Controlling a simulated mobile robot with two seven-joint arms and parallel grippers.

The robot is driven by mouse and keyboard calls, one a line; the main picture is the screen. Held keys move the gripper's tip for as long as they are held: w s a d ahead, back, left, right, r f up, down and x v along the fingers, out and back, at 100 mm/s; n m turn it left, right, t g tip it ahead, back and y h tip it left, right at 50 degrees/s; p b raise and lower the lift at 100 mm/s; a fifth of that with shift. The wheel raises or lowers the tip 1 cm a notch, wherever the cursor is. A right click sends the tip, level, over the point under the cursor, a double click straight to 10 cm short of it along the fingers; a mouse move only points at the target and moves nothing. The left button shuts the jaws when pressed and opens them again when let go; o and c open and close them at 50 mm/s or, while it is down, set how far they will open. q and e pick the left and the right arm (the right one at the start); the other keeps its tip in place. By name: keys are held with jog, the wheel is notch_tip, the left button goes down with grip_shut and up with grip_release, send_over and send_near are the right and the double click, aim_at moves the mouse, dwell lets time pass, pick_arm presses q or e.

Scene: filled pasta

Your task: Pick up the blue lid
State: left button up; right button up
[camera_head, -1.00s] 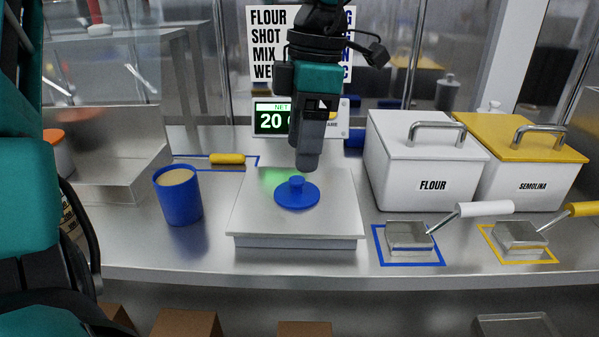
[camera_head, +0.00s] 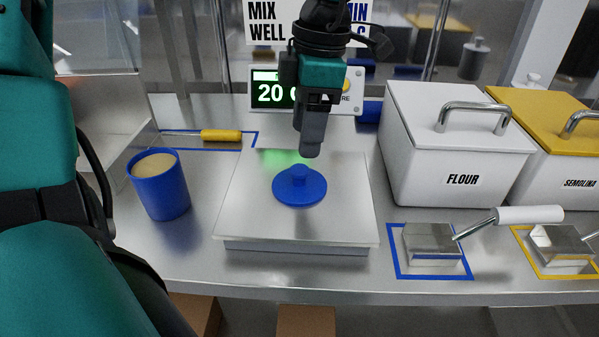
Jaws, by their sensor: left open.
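The blue lid (camera_head: 299,187) is a round disc with a knob on top. It lies flat on the metal plate of the scale (camera_head: 245,222), near the plate's middle. My left gripper (camera_head: 310,150) points down just above and behind the lid's knob, apart from it. It is open and empty, though its fingers overlap in this view, so the gap between them is hidden. My right gripper is not in view.
A blue cup (camera_head: 161,196) with pale contents stands left of the scale. The flour bin (camera_head: 440,178) and semolina bin (camera_head: 575,174) stand at the right, with metal scoops (camera_head: 431,240) before them. A yellow-handled tool (camera_head: 221,136) lies behind left.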

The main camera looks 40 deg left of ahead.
aim_at(300, 168)
pick_arm(q)
jog(key=shift+a+f, duration=0.1)
jog(key=shift+f, duration=0.7)
jog(key=f, duration=0.5)
jog(key=shift+s+a+f, duration=0.1)
jog(key=shift+s+a, duration=0.05)
jog(key=shift+a, duration=0.25)
jog(key=c, duration=1.1)
